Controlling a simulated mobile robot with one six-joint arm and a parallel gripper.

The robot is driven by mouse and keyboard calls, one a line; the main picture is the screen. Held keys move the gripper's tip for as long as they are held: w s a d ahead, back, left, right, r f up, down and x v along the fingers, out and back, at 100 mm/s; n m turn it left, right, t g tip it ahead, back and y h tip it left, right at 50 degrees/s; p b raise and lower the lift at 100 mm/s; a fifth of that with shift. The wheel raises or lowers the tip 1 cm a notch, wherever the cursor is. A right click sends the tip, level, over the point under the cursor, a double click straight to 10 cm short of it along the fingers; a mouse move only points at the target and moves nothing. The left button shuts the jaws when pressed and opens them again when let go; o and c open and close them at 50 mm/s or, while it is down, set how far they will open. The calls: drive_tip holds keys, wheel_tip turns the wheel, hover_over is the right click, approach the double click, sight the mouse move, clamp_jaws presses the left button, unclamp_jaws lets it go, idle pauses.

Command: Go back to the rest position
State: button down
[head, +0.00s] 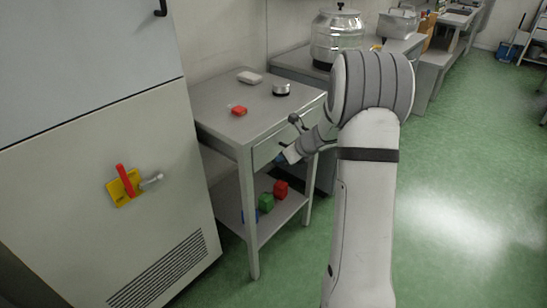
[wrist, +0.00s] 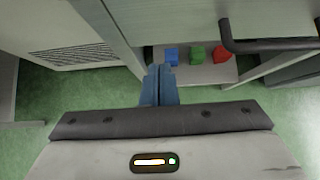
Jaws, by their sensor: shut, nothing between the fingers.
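My gripper (head: 280,158) is in front of the grey side table (head: 205,95), just below its top at the right. In the wrist view its two blue fingers (wrist: 160,70) are together with nothing between them. A dark bar handle (wrist: 268,46) on the table's front is to the right of the fingers, apart from them. My arm reaches in from the lower right of the head view and covers part of the table's right side.
The tabletop holds a red block (head: 239,111), a pale dish (head: 250,77) and a small metal tin (head: 281,89). Blue, green (head: 266,202) and red (head: 281,188) cubes are on the lower shelf. A grey cabinet (head: 70,170) stands left. Green floor is free at right.

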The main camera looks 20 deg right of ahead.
drive_tip(key=v, duration=0.8)
drive_tip(key=s+a+r+n+g+p, duration=0.45)
drive_tip(key=s+a+r+n, duration=0.65)
drive_tip(key=s+n, duration=0.4)
drive_tip(key=s+r+n+h+p, duration=0.1)
drive_tip(key=s+n+h+p, duration=0.1)
drive_tip(key=s+n, duration=0.5)
drive_tip(key=s+a+r+n+h+p, duration=0.1)
drive_tip(key=s+r+n+h+p, duration=0.1)
drive_tip(key=s+n, duration=0.5)
drive_tip(key=shift+s+a+r+h, duration=0.3)
drive_tip(key=shift+s+h, duration=0.2)
drive_tip(key=shift+s, duration=0.15)
drive_tip(key=shift+g, duration=0.25)
